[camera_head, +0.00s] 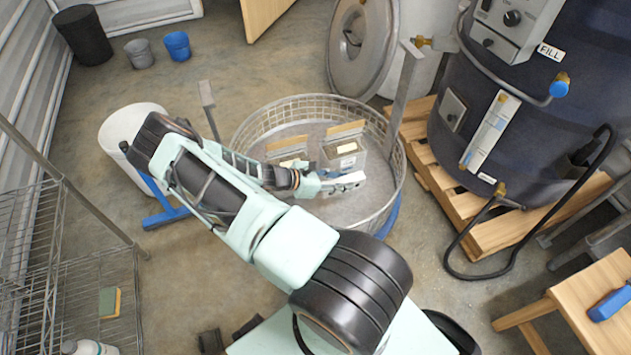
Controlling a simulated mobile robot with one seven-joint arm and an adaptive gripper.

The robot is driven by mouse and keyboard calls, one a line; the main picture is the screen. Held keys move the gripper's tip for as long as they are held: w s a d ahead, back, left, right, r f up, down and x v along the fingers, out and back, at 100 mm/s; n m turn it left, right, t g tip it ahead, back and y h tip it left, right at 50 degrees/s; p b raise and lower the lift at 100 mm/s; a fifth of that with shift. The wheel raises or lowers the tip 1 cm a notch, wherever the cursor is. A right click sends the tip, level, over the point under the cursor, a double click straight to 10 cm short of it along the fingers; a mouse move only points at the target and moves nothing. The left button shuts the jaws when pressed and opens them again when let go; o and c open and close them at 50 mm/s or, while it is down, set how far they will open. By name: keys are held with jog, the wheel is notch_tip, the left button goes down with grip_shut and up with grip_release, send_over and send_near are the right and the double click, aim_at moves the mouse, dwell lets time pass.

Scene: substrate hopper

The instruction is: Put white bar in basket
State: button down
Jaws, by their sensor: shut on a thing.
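The basket (251,131) is a large round wire basket with a grey floor, in the middle of the head view. My arm reaches over its near left side. My gripper (333,182) is inside the basket's outline, just in front of an open box. It is shut on a small white piece that looks like the white bar (352,178). The fingers partly cover the bar. I cannot tell whether the bar touches the basket floor or hangs above it.
Inside the basket stand an open labelled box (345,161) and another open box (287,150), partly behind my gripper. Upright metal posts flank the basket. A dark tank (540,60) on a wooden pallet (424,165) stands right. A white bucket (118,133) stands left.

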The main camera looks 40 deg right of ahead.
jog(key=b, duration=0.4)
send_over(339, 208)
notch_tip(339, 208, down, 12)
jog(key=shift+r, duration=0.25)
jog(key=shift+f, duration=0.25)
jog(key=c, duration=1.6)
grip_release()
jog(key=shift+r, duration=0.1)
jog(key=shift+w+a+r+p, duration=0.2)
jog(key=shift+a+r+p, duration=0.1)
jog(key=shift+p, duration=0.1)
jog(key=p+v, duration=0.1)
jog(key=v, duration=0.5)
jog(key=shift+a+r, duration=0.15)
jog(key=shift+a, duration=0.15)
jog(key=shift+w, duration=0.1)
